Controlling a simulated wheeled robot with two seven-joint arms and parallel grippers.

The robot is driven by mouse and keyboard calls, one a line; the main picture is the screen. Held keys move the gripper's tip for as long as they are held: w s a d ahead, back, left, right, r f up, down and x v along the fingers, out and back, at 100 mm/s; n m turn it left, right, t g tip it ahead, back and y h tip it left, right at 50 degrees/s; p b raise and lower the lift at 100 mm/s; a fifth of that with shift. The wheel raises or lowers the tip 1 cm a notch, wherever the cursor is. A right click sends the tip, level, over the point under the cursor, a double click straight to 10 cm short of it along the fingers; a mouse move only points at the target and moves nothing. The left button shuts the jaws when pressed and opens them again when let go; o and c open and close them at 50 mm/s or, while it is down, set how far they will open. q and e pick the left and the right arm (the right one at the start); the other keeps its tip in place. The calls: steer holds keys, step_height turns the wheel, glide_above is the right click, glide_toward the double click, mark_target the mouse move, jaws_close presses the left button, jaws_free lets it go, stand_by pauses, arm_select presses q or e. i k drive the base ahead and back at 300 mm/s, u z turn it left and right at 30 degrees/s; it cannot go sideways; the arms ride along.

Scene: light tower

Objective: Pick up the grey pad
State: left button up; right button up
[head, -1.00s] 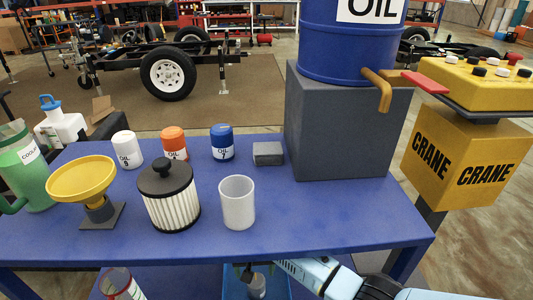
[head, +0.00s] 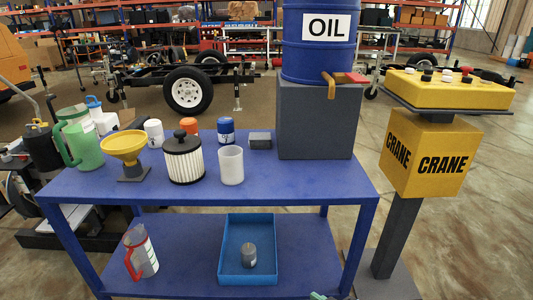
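A small grey block (head: 260,139), which looks like the grey pad, lies on the blue tabletop (head: 300,180). It sits between the blue-capped oil bottle (head: 226,131) and the dark grey box (head: 315,120) under the oil drum. Nothing covers it from above. Neither of my grippers shows in the head view. A small pale teal piece at the bottom edge may be part of my arm; no fingers are visible on it.
A white cup (head: 231,165), a ribbed filter (head: 184,158) and a yellow funnel (head: 124,147) stand left of the block. A blue tray (head: 229,270) on the lower shelf holds a grey cylinder (head: 249,255). The yellow crane console (head: 448,90) stands right.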

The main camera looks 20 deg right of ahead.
mark_target(257, 140)
steer(key=z, duration=0.05)
steer(key=k, duration=0.25)
steer(key=u, duration=1.05)
steer(key=i, duration=1.05)
steer(key=z, duration=0.2)
